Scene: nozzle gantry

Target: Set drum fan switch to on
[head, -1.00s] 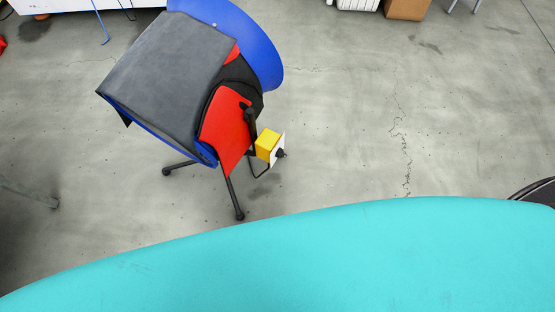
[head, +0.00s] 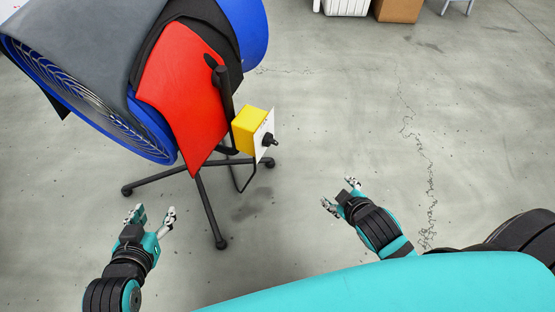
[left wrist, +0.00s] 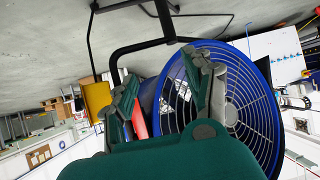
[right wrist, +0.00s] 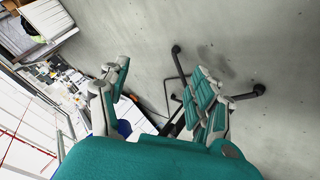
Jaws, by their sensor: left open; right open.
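The drum fan (head: 100,95) has a blue drum with a wire grille, a grey cover and a red panel, on a black wheeled stand. A yellow switch box (head: 249,127) with a white face plate and a black knob (head: 269,140) is fixed to its right side. The knob's setting is too small to read. My left gripper (head: 152,215) is open and empty, below and left of the box. My right gripper (head: 338,191) is open and empty, right of and below the knob. The left wrist view shows the fan grille (left wrist: 240,105) and yellow box (left wrist: 97,98).
The fan's stand legs (head: 210,205) spread over the concrete floor (head: 330,110) between my grippers. The floor to the right of the box is clear. A cardboard box (head: 398,10) and a white crate (head: 345,6) stand far off at the back.

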